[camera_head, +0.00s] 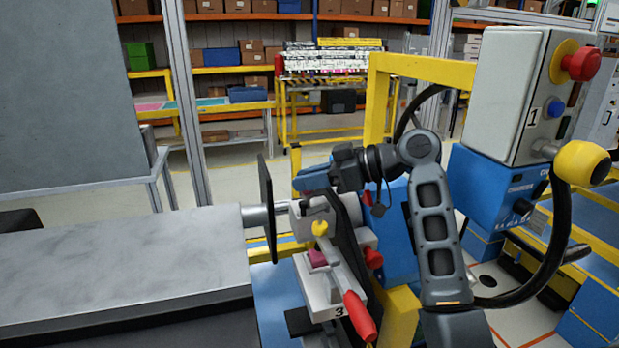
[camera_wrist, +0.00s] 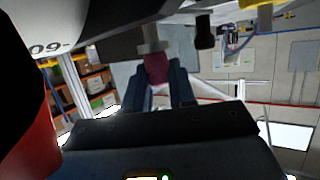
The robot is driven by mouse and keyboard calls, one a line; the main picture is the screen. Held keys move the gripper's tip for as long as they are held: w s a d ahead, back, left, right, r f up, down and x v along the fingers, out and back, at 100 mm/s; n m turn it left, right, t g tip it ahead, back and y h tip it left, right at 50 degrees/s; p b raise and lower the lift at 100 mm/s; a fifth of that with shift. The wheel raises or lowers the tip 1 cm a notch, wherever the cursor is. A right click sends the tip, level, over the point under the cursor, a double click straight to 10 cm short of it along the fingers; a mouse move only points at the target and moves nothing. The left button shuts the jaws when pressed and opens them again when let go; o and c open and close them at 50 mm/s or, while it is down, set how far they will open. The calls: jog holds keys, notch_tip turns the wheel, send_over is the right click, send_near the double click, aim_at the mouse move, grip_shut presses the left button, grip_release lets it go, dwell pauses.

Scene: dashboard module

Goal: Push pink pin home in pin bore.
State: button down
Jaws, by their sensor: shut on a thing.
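The pink pin (camera_wrist: 156,69) shows dark magenta in the wrist view. My gripper (camera_wrist: 157,75) is shut on it, with one dark blue-grey finger on each side. The pin's far end meets a grey cylindrical piece (camera_wrist: 150,40); I cannot tell how deep it sits, and the bore's mouth is hidden.
A yellow knob (camera_head: 320,229) and a red handle (camera_head: 359,315) stand out from the fixture, close to my arm. A dark upright plate (camera_head: 267,210) stands to its left. A control box (camera_head: 519,95) with a red button is at right.

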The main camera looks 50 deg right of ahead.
jog(key=shift+f+b, duration=1)
jog(key=shift+f, duration=0.4)
